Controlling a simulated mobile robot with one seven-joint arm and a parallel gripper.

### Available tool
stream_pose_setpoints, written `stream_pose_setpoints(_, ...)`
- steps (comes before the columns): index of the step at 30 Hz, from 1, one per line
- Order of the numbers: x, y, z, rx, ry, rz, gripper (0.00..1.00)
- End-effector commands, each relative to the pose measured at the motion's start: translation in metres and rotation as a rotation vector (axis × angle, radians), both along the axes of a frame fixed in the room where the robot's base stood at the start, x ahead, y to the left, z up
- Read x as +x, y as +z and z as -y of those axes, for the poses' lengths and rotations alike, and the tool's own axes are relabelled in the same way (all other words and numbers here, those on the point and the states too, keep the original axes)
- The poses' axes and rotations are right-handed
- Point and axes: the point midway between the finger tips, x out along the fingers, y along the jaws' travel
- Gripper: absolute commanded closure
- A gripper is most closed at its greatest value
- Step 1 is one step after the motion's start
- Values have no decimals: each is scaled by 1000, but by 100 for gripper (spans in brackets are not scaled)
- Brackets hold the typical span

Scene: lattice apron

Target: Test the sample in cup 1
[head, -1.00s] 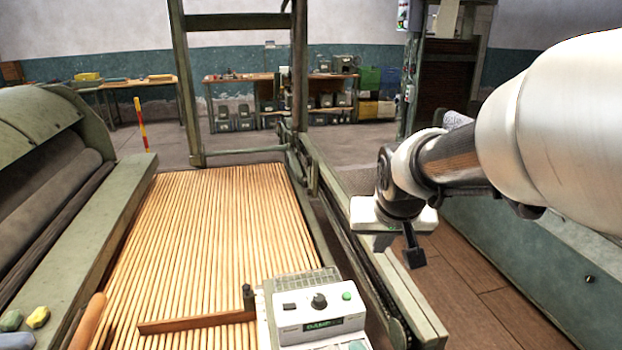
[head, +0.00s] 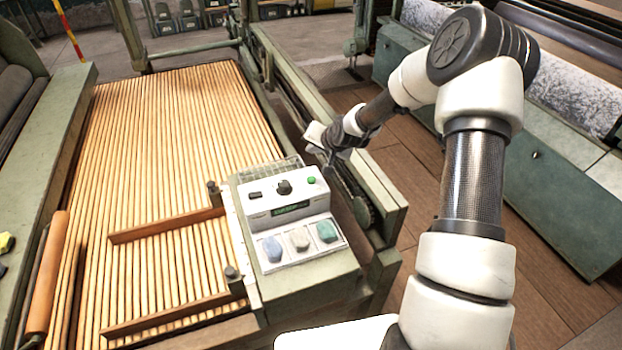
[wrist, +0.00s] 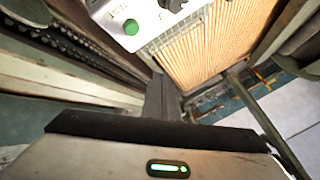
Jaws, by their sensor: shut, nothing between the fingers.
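A white tester box (head: 284,198) with a dark knob (head: 284,187) and a green button (head: 312,181) stands on the green frame by the slatted bed. In front of it, a white panel holds three samples: a blue one (head: 272,249), a grey-beige one (head: 299,239) and a green one (head: 327,232). I cannot read which is cup 1. My gripper (head: 328,158) is shut and empty, just behind and right of the box, apart from the samples. In the wrist view its dark fingers (wrist: 161,100) are together, with the green button (wrist: 131,27) beyond them.
The slatted wooden bed (head: 180,130) lies left, with wooden strips across it. A green rail (head: 325,125) runs beside the box, close to my gripper. A yellow lump (head: 5,242) sits at the far left. Plank floor (head: 400,180) is open to the right.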

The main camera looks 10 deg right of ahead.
Motion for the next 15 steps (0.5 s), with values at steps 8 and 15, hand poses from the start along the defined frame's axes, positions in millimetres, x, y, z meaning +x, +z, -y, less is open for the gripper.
stream_pose_setpoints(8, 1, -2, 0, 5, -3, 1, 100)
stream_pose_setpoints(15, 0, -7, 0, 3, -2, 0, 100)
